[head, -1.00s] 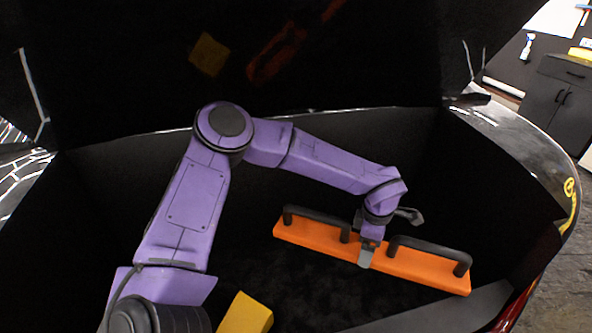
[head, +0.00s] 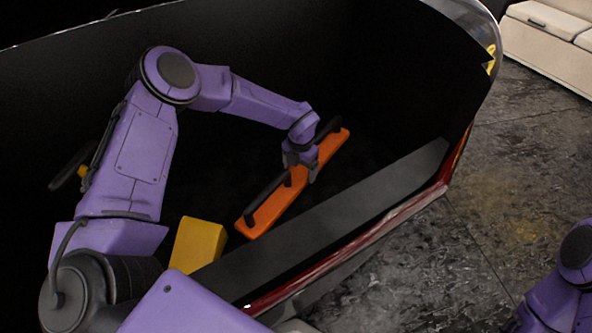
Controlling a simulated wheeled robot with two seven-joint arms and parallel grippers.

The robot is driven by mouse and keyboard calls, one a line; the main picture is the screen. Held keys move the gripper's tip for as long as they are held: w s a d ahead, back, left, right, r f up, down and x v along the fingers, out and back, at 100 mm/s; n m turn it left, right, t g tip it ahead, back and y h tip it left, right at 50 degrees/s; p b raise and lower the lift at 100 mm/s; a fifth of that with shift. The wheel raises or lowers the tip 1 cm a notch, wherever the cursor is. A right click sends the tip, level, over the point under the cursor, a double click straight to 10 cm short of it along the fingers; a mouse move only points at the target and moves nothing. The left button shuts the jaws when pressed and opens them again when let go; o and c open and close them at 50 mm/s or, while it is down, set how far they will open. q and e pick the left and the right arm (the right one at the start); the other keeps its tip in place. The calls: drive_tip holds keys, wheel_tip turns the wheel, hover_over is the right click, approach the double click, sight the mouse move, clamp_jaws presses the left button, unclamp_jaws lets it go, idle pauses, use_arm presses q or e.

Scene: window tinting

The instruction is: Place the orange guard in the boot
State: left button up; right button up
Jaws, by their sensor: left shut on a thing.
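The orange guard (head: 266,218) is a long flat orange bar with two black handles on top. It is inside the boot (head: 358,190), slanting from lower left to upper right, close to the boot's grey sill. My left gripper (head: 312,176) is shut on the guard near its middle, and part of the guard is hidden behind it. I cannot tell whether the guard touches the boot floor. My right gripper is not in view; only a purple part of my right arm shows at the lower right.
A yellow block (head: 198,245) is in the boot to the left of the guard. The grey sill (head: 330,222) runs along the boot's near edge. A dark object with a yellow part (head: 82,172) shows at far left. A pale cabinet (head: 552,38) stands at the upper right.

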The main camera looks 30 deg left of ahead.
sight(300, 171)
use_arm(q)
wheel_tip(300, 171, down, 4)
drive_tip(key=shift+r, duration=0.15)
drive_tip(key=o, duration=1.5)
drive_tip(key=shift+r, duration=0.1)
wheel_tip(300, 171, up, 12)
